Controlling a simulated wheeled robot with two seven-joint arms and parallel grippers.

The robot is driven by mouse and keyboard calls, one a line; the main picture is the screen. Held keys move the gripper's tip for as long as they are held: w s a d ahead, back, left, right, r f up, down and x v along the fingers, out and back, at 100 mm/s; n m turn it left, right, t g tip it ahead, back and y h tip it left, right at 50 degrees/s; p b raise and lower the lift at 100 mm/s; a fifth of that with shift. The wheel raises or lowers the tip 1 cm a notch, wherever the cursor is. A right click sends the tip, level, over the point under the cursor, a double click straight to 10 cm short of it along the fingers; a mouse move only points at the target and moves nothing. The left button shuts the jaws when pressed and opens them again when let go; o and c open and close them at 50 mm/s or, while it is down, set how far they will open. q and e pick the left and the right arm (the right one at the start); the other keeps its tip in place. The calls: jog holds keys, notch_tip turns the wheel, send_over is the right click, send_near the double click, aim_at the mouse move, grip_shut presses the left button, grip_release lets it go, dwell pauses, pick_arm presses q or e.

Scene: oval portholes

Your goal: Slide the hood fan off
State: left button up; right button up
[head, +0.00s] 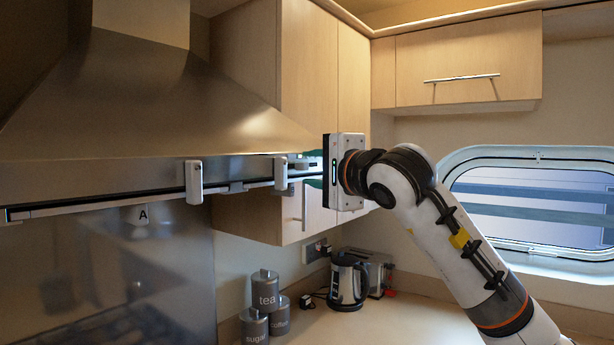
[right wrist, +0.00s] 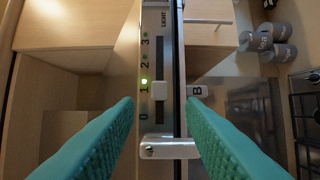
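The metal range hood (head: 150,115) fills the left of the head view. A pale square slider knob (right wrist: 158,90) sits in a dark slot beside the 1, where a green light is lit. My right gripper (head: 310,169) is at the right end of the hood's front edge. In the wrist view its teal fingers (right wrist: 160,103) are apart, one on each side of the strip, with nothing between them gripped. My left gripper is not in view.
A metal bracket (right wrist: 168,148) crosses the strip just below the knob in the wrist view. Wooden cabinets (head: 310,70) stand close behind my gripper. A kettle (head: 346,280) and several dark canisters (head: 265,290) stand on the counter below. An oval window (head: 540,205) is at right.

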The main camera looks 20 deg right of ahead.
jog(key=b+v, duration=0.3)
jog(key=v, duration=0.6)
jog(key=shift+d, duration=0.1)
jog(key=shift+c, duration=0.4)
